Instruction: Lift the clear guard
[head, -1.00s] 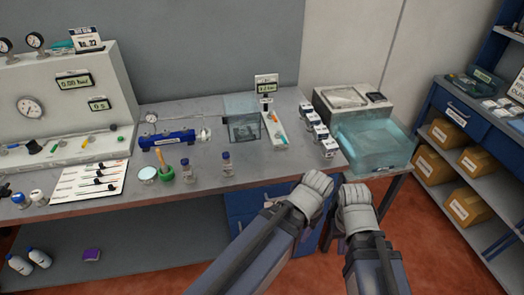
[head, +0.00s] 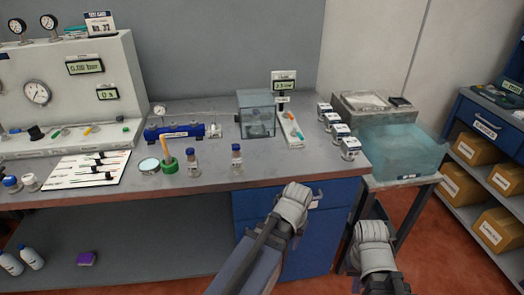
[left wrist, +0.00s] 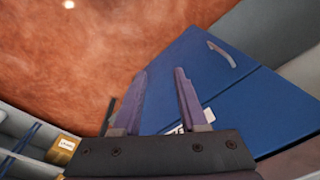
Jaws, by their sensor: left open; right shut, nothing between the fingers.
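A clear box-shaped guard (head: 256,108) stands on the grey bench, left of a small display stand, and something darker shows dimly inside it. My left gripper (head: 314,195) is open in front of the bench's front edge, below and to the right of the guard, apart from it. Its two spread fingers (left wrist: 161,75) show in the left wrist view with nothing between them. My right gripper (head: 373,226) is shut and empty, farther right and lower, in front of the side stand. The guard is not seen in the left wrist view.
A large bluish clear cover (head: 402,150) sits on the side stand (head: 400,183). Several small boxes (head: 337,130) line the bench's right end. Two vials (head: 237,160) and a blue cylinder (head: 182,131) are left of the guard. A blue cabinet (left wrist: 215,85) is below the bench.

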